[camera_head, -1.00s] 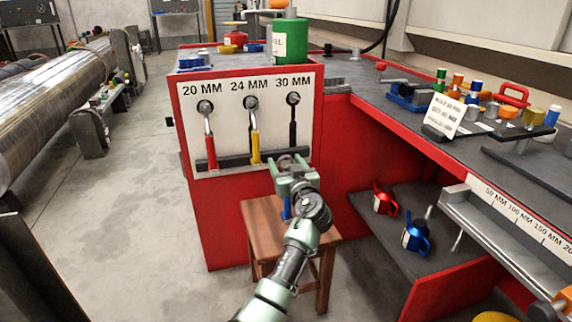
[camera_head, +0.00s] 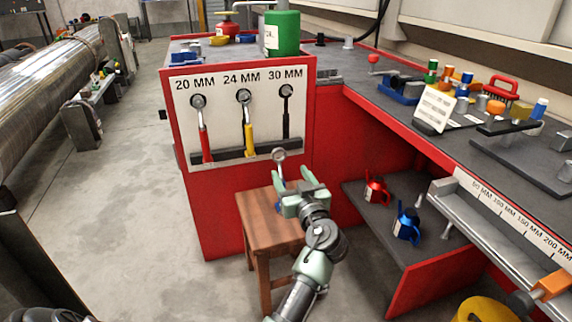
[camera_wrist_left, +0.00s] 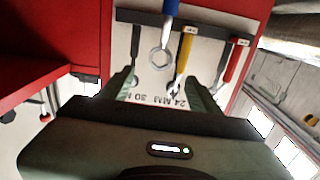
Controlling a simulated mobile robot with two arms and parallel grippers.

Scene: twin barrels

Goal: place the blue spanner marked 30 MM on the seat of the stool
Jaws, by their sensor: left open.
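The spanner with a blue handle stands roughly upright over the wooden stool (camera_head: 262,232). Its silver ring end (camera_head: 279,156) is up, and a bit of blue shows beside my gripper. In the left wrist view, which is upside down, its ring (camera_wrist_left: 160,59) and blue handle (camera_wrist_left: 171,10) show just beyond my fingers. My left gripper (camera_head: 294,182) is open; the spanner looks free of it. Whether the handle's lower end touches the seat is hidden. The 30 MM place on the board (camera_head: 286,112) shows only a dark shape. My right gripper is not in view.
The white board holds a red-handled spanner (camera_head: 205,140) and a yellow-handled one (camera_head: 248,135). The red cabinet (camera_head: 215,220) is close behind the stool. Right of it, a low shelf (camera_head: 368,228) bears red and blue cans. Open floor (camera_head: 120,220) lies left.

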